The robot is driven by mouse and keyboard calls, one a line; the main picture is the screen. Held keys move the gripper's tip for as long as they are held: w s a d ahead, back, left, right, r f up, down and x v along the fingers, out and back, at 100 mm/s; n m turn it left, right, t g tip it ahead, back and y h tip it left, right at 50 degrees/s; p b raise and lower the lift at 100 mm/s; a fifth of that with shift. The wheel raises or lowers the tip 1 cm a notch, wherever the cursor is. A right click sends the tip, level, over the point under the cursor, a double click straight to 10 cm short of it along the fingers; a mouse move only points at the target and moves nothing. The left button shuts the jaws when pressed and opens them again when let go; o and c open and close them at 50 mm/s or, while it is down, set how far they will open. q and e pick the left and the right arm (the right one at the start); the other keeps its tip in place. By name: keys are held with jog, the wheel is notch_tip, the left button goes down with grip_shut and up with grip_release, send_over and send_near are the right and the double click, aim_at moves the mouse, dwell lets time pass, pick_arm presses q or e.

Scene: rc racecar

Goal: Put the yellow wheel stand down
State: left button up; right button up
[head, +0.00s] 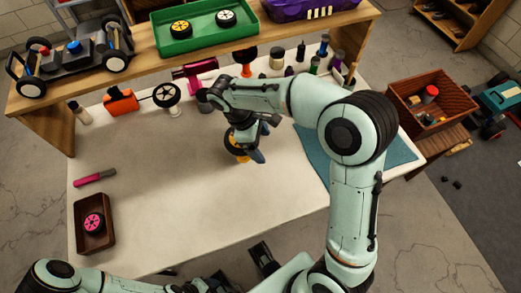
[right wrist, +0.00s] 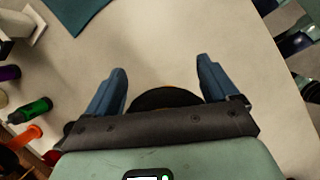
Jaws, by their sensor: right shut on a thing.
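The yellow wheel stand (head: 243,159) shows as a small patch of yellow with a dark wheel (head: 232,143) over the middle of the white tabletop. My right gripper (head: 256,152) is shut around it from above, and its fingers and wrist hide much of it. In the right wrist view, the dark round wheel (right wrist: 165,98) shows between the two blue fingers, partly behind the gripper's body. I cannot tell whether the stand touches the table. My left arm comes in at the bottom left; a dark part, perhaps its gripper (head: 264,258), shows at the table's front edge.
A wheel on a white stand (head: 167,95) and an orange tool (head: 121,101) stand at the back left. A brown tray (head: 95,239) and a pink marker (head: 95,178) lie left. A blue mat (head: 400,150) lies right. Bare tabletop (head: 165,190) lies left of the gripper.

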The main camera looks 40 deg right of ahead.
jog(key=shift+f, duration=2.35)
jog(key=shift+f+b, duration=0.15)
jog(key=shift+b, duration=0.2)
jog(key=o, duration=0.9)
